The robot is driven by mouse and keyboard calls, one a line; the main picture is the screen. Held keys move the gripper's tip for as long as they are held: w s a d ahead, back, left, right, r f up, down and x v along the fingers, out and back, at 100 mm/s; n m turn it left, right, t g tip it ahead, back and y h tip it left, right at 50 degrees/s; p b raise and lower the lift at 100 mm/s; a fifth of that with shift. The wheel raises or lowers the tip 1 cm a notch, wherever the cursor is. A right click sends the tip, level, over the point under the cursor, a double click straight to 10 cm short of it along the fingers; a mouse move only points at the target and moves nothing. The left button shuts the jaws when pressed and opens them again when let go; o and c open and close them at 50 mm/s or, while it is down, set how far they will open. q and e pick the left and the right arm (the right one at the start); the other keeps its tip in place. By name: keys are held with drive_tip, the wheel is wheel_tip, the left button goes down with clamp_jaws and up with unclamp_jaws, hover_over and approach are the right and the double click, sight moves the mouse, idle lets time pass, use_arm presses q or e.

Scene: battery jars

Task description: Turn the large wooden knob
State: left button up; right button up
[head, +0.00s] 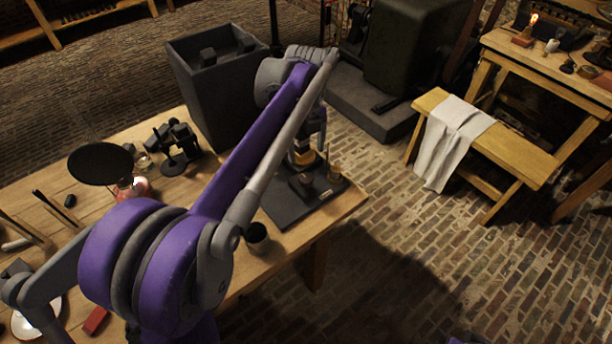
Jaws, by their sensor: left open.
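A dark apparatus base (275,208) sits at the right end of the wooden workbench. A rounded wooden piece (304,158), seemingly the large wooden knob, shows just right of my left forearm. Smaller wooden-topped parts stand in front of it on the base. My left arm reaches across the bench from the lower left, bends at the top and comes down over the apparatus. My left gripper (306,146) is open, at or just above the wooden piece and partly hidden by the forearm. I cannot tell whether it touches. My right gripper is not in view.
A black disc on a stand (100,163), a small black device (176,148) and a dark-lidded jar (257,237) stand on the bench. A low bench with a white cloth (452,140) is at right; brick floor lies between.

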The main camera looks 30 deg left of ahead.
sight(306, 178)
use_arm(q)
wheel_tip(306, 178, down, 11)
drive_tip(key=shift+w+r+b, duration=0.1)
drive_tip(key=shift+b, duration=0.35)
clamp_jaws()
idle(0.4)
